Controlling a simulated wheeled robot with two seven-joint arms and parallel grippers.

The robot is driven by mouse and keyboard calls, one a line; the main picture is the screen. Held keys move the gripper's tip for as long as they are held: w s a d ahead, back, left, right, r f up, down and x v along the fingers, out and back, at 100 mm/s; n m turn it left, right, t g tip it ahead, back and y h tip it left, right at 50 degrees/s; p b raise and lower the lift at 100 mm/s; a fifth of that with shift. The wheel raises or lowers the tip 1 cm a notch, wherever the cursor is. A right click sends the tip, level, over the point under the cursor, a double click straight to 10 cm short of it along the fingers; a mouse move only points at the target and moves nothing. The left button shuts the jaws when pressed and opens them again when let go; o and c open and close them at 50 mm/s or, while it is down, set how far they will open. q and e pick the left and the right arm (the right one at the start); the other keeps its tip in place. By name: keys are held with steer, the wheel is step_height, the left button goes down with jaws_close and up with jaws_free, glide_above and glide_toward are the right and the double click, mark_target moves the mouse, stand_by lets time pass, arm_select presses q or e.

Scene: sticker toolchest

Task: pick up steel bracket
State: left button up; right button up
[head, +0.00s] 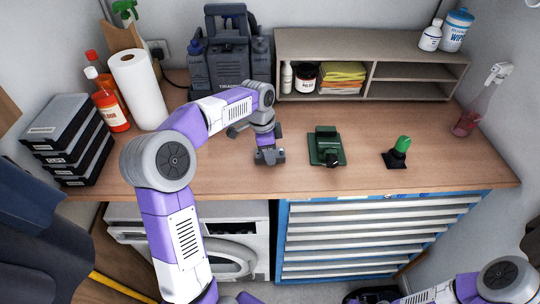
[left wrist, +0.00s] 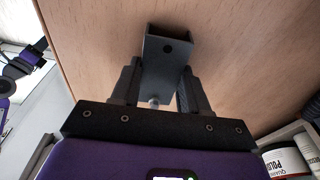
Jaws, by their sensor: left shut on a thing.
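The steel bracket (left wrist: 168,52) is a grey U-shaped channel with a round hole. In the left wrist view it sits between the two dark fingers of my left gripper (left wrist: 156,88), which is shut on it, with the wooden surface behind. In the head view my left gripper (head: 269,157) points down over the front middle of the workbench; the bracket is small there and mostly hidden by the fingers. I cannot tell whether the bracket touches the bench. My right arm shows at the bottom right of the head view, but its gripper is not visible.
A dark green device (head: 326,148) and a green-handled tool on a black base (head: 397,154) stand to the right on the workbench (head: 450,178). Black cases (head: 68,140), a paper roll (head: 138,90) and a grey shelf (head: 370,45) line the left and back. The bench's front right is clear.

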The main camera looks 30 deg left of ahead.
arm_select(q)
steer(key=c, duration=0.3)
